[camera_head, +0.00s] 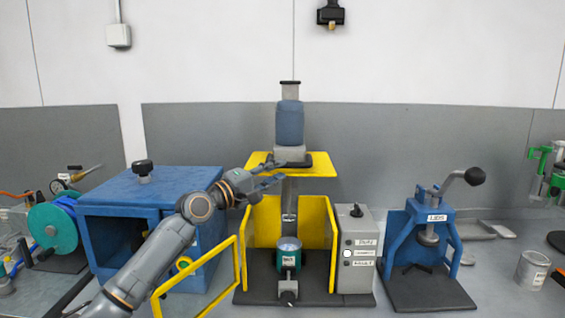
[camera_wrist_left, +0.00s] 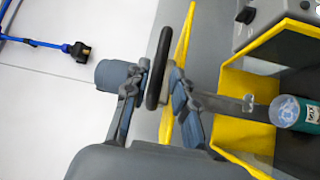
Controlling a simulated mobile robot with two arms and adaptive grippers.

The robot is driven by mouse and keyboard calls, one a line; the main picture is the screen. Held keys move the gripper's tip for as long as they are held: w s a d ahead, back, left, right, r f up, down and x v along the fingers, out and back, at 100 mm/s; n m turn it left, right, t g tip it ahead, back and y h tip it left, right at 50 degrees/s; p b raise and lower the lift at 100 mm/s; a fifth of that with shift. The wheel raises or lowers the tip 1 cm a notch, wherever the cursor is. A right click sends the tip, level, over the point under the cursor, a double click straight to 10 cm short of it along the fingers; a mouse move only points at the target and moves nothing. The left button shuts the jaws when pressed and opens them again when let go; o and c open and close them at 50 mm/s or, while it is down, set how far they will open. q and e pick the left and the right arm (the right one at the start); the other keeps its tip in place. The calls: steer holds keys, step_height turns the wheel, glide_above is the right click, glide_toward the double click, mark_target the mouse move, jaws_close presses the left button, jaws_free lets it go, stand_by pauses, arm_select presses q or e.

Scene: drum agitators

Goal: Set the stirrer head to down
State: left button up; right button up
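The stirrer stands at the centre. Its head has a blue motor (camera_head: 290,122) above a yellow plate (camera_head: 322,170), high over a teal can (camera_head: 289,258) between yellow guards; the shaft (camera_head: 289,205) hangs above the can. My left gripper (camera_head: 277,171) is at the plate's front left edge. In the left wrist view its fingers (camera_wrist_left: 156,88) are spread, with a black rounded bar (camera_wrist_left: 158,68) between them and gaps seeming to remain on both sides; contact cannot be told. The motor (camera_wrist_left: 115,76) and can (camera_wrist_left: 293,113) also show there. My right gripper is out of view.
A yellow framed gate (camera_head: 200,262) stands swung open at front left. A blue cabinet (camera_head: 150,188) is left of the stirrer, a grey control box (camera_head: 356,235) is right of its guards, and a blue lever press (camera_head: 428,245) stands further right.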

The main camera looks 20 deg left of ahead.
arm_select(q)
steer(key=shift+x, duration=1.35)
steer(key=shift+c, duration=0.5)
jaws_close()
step_height(320, 180, down, 17)
steer(key=b, duration=1.2)
steer(key=shift+b, duration=0.35)
steer(key=shift+f, duration=0.2)
steer(key=shift+o, duration=0.5)
jaws_free()
